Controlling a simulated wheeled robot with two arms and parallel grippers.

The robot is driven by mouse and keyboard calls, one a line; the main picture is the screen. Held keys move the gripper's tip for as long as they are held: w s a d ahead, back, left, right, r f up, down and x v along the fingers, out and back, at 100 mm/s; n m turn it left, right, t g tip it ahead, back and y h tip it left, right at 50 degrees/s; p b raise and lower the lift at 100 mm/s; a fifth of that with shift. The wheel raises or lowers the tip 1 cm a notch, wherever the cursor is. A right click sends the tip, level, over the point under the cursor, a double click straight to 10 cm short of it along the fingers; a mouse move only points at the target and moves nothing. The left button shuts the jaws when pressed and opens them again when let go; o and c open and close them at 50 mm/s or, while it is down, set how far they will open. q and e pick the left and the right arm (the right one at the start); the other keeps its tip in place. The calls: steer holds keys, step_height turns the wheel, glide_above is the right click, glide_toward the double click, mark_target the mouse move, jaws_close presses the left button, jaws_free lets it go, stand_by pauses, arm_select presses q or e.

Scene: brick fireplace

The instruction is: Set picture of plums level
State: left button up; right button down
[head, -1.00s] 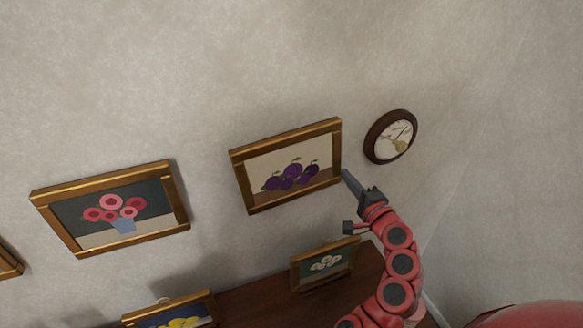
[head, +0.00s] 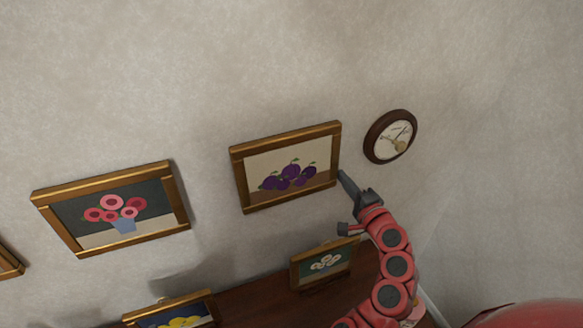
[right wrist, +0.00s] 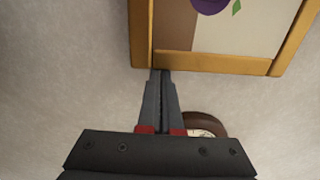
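The picture of plums (head: 290,176), in a gold-brown wooden frame, hangs on the wall left of the clock. In the head view its top edge runs nearly parallel to that of the flower picture (head: 122,213). My right gripper (head: 344,175) is at the frame's lower right side, its fingers together and holding nothing. In the right wrist view the closed fingertips (right wrist: 160,73) meet the outer edge of the plum frame (right wrist: 215,62) near a corner; I cannot tell whether they press on it. My left gripper is not in view.
A round brown-rimmed clock (head: 390,137) hangs close right of the plums. Below, a small white-flower picture (head: 323,264) and a yellow-fruit picture (head: 172,311) stand by a dark wooden mantel (head: 262,303). The wall above the plums is clear.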

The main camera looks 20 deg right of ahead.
steer(key=shift+a, duration=0.2)
steer(key=shift+d, duration=0.15)
steer(key=shift+d+b, duration=0.7)
steer(key=shift+d, duration=0.15)
steer(key=s+b, duration=0.1)
steer(key=s, duration=0.7)
steer(key=shift+d+b, duration=0.3)
